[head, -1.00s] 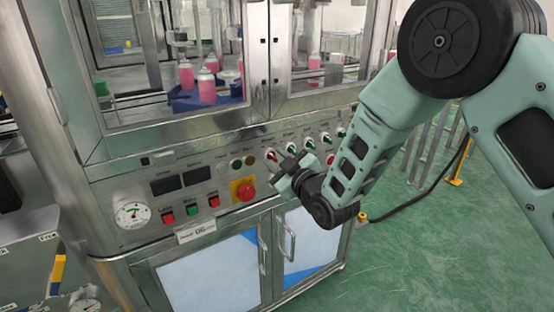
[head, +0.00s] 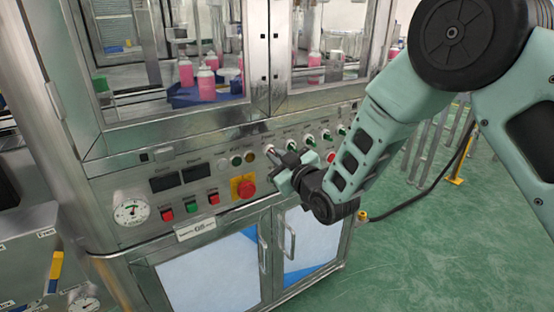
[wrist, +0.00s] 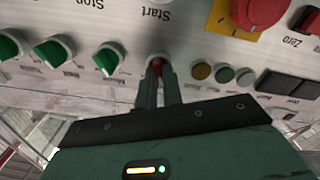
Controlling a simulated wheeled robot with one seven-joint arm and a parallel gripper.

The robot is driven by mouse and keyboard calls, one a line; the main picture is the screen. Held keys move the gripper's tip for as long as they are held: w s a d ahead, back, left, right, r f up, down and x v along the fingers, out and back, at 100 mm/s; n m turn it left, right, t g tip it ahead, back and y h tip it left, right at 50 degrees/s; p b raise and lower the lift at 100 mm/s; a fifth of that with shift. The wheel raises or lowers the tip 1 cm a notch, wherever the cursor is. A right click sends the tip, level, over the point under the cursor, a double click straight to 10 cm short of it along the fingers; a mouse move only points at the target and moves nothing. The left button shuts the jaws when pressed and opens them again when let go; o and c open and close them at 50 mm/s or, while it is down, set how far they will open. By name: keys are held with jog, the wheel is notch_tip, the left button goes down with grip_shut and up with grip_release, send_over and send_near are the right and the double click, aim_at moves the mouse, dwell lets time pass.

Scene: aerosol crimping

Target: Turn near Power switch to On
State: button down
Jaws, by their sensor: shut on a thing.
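The Power switch is a small red knob (wrist: 157,66) on a pale round base, in the row along the upper part of the machine's control panel. In the wrist view, which shows the panel upside down, it sits between the two finger tips of my gripper (wrist: 157,78). The fingers are shut on the knob from both sides and hide most of it. In the head view my gripper (head: 276,160) reaches the panel from the right, at the left end of the knob row. The exact angle of the knob cannot be told.
Several green knobs (wrist: 107,58) stand close beside the red one. Small round lamps (wrist: 201,72) are on its other side. A red emergency button (head: 246,188) on a yellow plate sits lower left. Cabinet doors with handles (head: 290,238) are below.

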jog(key=m+b, duration=0.2)
jog(key=m, duration=0.3)
jog(key=m+b, duration=0.3)
jog(key=m, duration=0.2)
jog(key=shift+w+d+f+m, duration=0.1)
jog(key=shift+d+m, duration=0.05)
jog(key=shift+m, duration=0.15)
dwell(0.4)
jog(key=c, duration=1.5)
grip_release()
jog(key=shift+c, duration=0.2)
jog(key=p+v, duration=0.2)
jog(key=v, duration=1.5)
jog(key=shift+d, duration=0.2)
